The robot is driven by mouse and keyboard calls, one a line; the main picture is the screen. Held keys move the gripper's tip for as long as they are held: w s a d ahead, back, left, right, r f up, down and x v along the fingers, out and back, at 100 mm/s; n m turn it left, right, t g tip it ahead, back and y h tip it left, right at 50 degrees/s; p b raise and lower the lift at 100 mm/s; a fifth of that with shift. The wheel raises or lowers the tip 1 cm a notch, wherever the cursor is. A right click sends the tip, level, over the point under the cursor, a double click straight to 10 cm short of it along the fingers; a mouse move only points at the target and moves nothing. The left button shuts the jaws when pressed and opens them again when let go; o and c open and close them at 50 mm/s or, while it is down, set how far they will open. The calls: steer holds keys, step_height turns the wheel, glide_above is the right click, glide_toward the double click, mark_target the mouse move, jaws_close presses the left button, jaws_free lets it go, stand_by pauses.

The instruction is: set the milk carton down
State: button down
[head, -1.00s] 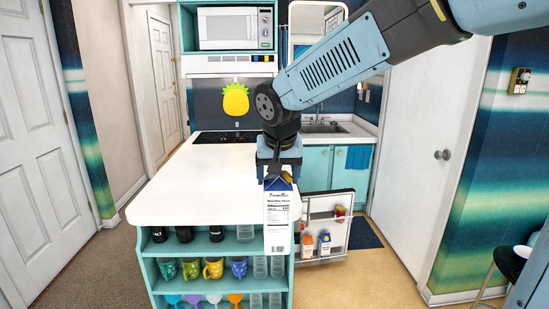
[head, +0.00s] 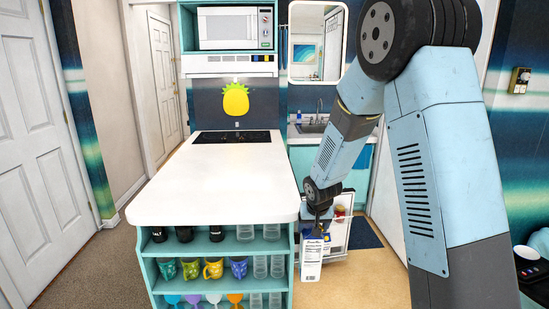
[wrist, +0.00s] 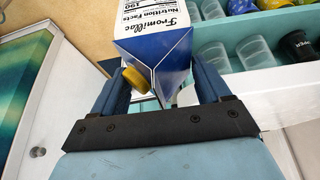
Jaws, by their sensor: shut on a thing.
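The milk carton (head: 312,258) is white with a blue gabled top and printed nutrition text. It hangs upright in the head view, just right of the island's front corner and in front of the open rack door. In the wrist view the carton (wrist: 152,40) shows its blue top and yellow cap between the two fingers. My gripper (head: 317,228) is shut on the carton's top from above. The gripper (wrist: 160,82) fills the lower part of the wrist view. I cannot tell whether the carton's base touches anything.
The island's white top (head: 220,185) is bare and wide, with a dark cooktop (head: 235,137) at its far end. Open shelves (head: 215,247) below hold mugs and glasses. The open door (head: 338,235) with racks stands close behind the carton. Tan floor lies in front.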

steer(key=d+f, duration=1.2)
steer(key=f, duration=0.4)
steer(key=shift+f, duration=0.15)
steer(key=shift+d, duration=0.1)
stand_by(0.6)
